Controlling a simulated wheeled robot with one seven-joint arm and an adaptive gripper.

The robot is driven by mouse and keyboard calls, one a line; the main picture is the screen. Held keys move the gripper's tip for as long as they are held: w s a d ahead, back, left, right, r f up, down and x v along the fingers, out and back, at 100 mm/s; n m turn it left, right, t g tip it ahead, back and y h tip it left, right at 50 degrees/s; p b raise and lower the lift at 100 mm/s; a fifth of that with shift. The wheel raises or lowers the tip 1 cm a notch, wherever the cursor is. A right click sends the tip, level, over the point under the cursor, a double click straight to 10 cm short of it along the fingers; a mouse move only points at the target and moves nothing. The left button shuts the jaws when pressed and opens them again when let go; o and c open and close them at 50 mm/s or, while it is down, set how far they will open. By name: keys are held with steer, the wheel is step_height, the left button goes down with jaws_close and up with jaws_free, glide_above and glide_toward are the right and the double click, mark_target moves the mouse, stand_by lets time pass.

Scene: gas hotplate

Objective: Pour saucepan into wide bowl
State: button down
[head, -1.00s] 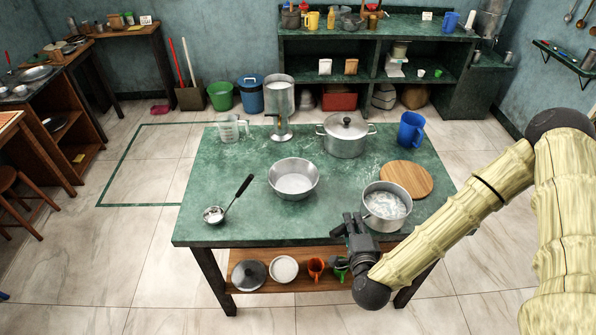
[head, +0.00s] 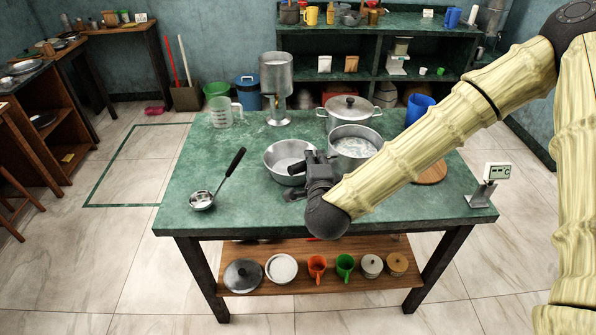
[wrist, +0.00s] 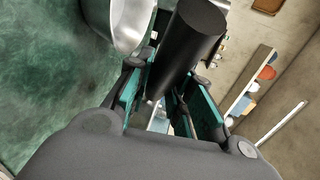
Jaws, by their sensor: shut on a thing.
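The saucepan (head: 354,146) is a grey metal pan with pale, cloudy contents. In the head view it appears held above the table, roughly level, right of the wide bowl. The wide bowl (head: 283,156) is shiny metal and stands on the table, its right side partly hidden by my gripper. My gripper (head: 318,163) is shut on the saucepan's black handle, which lies between the fingers in the wrist view (wrist: 186,45). A metal vessel, seemingly the wide bowl (wrist: 128,22), shows at the top left of the wrist view.
A lidded pot (head: 349,108) stands behind the saucepan, with a blue jug (head: 419,108) to its right. A round wooden board (head: 431,174) lies partly behind my arm. A ladle (head: 203,200), clear jug (head: 222,114) and metal container on a stand (head: 277,75) are at left and back.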

mark_target(304, 164)
steer(key=a+b, duration=0.1)
steer(key=a+r+b, duration=0.1)
steer(key=a+b, duration=0.1)
steer(key=shift+r, duration=0.1)
steer(key=shift+s+a+r+b, duration=0.2)
steer(key=shift+a+r+b, duration=0.5)
steer(key=shift+b, duration=0.25)
steer(key=shift+f, duration=0.1)
steer(key=a+f+n+p, duration=0.1)
steer(key=w+a+f+n+g+h+p, duration=0.1)
steer(key=f+p, duration=0.1)
steer(key=shift+a+p, duration=0.2)
steer(key=shift+p, duration=0.1)
steer(key=shift+n, duration=0.3)
